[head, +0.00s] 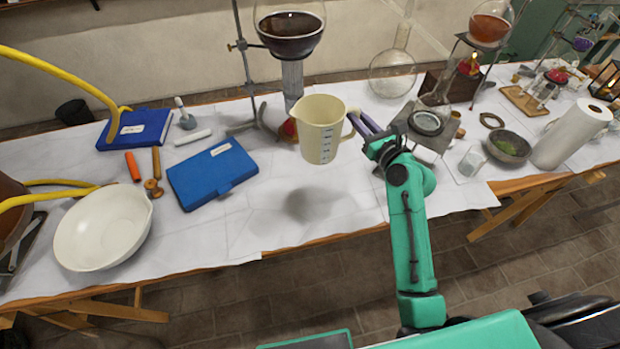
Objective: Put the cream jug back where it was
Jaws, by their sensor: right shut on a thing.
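The cream jug (320,130) has a spout at the left, dark measuring marks and a handle at its right. It is held upright in the air above the white-covered table (240,225), and a shadow lies on the cloth below it. My right gripper (361,122) is shut on the jug at its handle side, its purple fingers reaching in from the right. The fingertips are partly hidden at the handle. My left gripper is not in view.
A blue case (212,174) and a white bowl (103,228) lie to the left. A stand with a dark-filled flask (290,30) is behind the jug. The cloth below the jug is clear.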

